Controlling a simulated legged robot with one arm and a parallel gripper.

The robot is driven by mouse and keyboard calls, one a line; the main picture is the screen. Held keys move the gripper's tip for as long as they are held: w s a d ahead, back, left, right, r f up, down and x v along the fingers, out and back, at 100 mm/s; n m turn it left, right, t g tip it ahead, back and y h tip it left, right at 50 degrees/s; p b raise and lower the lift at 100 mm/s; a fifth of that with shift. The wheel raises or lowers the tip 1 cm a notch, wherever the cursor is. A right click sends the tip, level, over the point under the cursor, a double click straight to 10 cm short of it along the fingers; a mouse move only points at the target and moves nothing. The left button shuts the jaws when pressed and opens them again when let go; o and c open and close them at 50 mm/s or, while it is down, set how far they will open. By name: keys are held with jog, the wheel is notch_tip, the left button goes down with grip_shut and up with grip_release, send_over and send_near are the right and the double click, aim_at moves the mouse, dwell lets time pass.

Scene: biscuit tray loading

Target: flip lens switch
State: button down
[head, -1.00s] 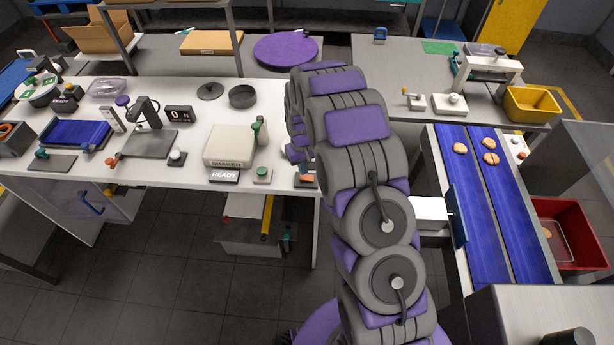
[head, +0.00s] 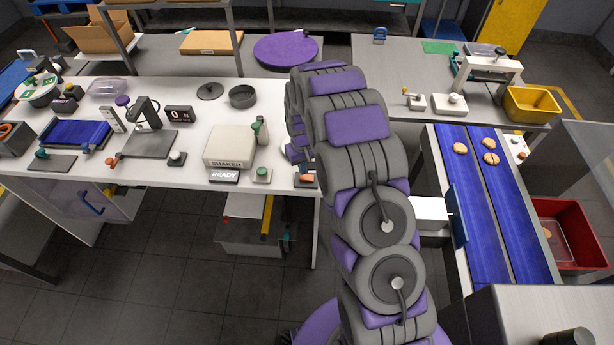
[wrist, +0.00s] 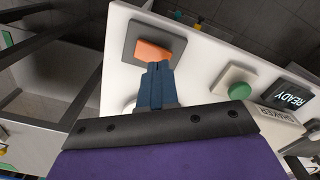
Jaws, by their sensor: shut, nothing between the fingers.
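The lens switch looks to be the orange rocker (wrist: 152,50) on a dark square plate (wrist: 168,32) in the wrist view. It also shows in the head view as a small orange rocker (head: 306,178) at the right front corner of the white table. My gripper (wrist: 158,66) is shut and empty, its blue-grey fingertips right at the near edge of the rocker. I cannot tell whether they touch it. In the head view my arm hides most of the gripper.
A green button (wrist: 240,91) and a READY sign (wrist: 291,96) lie right of the switch, near the shaker (head: 230,146). Blue conveyor belts (head: 478,215) carrying biscuits run at the right, across a floor gap.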

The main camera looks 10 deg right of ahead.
jog(key=shift+f, duration=1.3)
dwell(0.7)
jog(key=shift+r, duration=0.1)
jog(key=shift+r+p, duration=0.55)
jog(key=shift+r, duration=2.85)
